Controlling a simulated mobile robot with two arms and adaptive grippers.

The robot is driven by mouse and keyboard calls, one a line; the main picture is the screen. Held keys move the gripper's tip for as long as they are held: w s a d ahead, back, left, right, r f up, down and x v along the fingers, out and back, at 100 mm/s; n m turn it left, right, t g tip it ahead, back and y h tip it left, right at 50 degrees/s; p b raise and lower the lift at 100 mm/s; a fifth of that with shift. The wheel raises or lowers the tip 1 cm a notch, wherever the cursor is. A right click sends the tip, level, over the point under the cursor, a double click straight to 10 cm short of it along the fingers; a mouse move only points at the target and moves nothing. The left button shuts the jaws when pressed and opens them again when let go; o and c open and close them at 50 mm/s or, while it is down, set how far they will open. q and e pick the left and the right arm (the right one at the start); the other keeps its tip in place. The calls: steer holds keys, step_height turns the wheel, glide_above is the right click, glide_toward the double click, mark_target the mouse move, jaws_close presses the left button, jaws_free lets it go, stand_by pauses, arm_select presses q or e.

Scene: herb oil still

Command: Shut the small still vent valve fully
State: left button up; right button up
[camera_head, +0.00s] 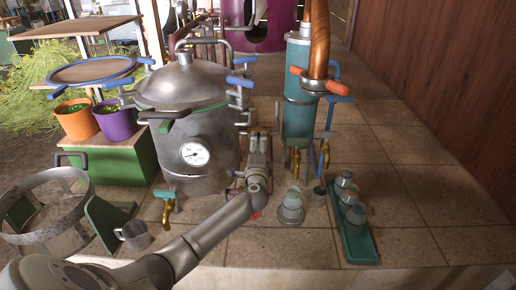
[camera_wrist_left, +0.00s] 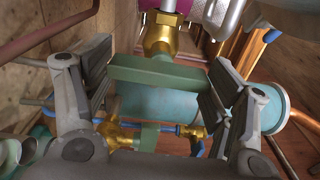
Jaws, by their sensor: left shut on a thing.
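My left gripper (camera_head: 260,142) reaches in from the lower left, between the silver pot still (camera_head: 185,105) and the teal column (camera_head: 298,110). In the left wrist view its two fingers (camera_wrist_left: 158,78) are at either end of a green valve handle (camera_wrist_left: 150,69), shut on it. The handle lies crosswise in front of a brass valve body (camera_wrist_left: 160,35). In the head view the arm and gripper hide this valve. I cannot tell from the handle how far the valve is turned. My right gripper is in neither view.
A brass tap (camera_head: 168,212) and grey mug (camera_head: 134,236) are at the front left. Brass taps (camera_head: 295,160) stand below the teal column. A green tray (camera_head: 357,245) with jars and another jar (camera_head: 291,208) are at right. The tiled top beyond the tray is clear.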

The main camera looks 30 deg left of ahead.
arm_select(q)
steer(key=shift+a+r, duration=0.1)
steer(key=shift+r, duration=0.15)
steer(key=o, duration=1)
steer(key=shift+f, duration=0.1)
steer(key=shift+o, duration=0.2)
steer(key=shift+f, duration=0.1)
steer(key=shift+s+d, duration=0.4)
steer(key=v, duration=1.1)
steer(key=shift+a, duration=0.15)
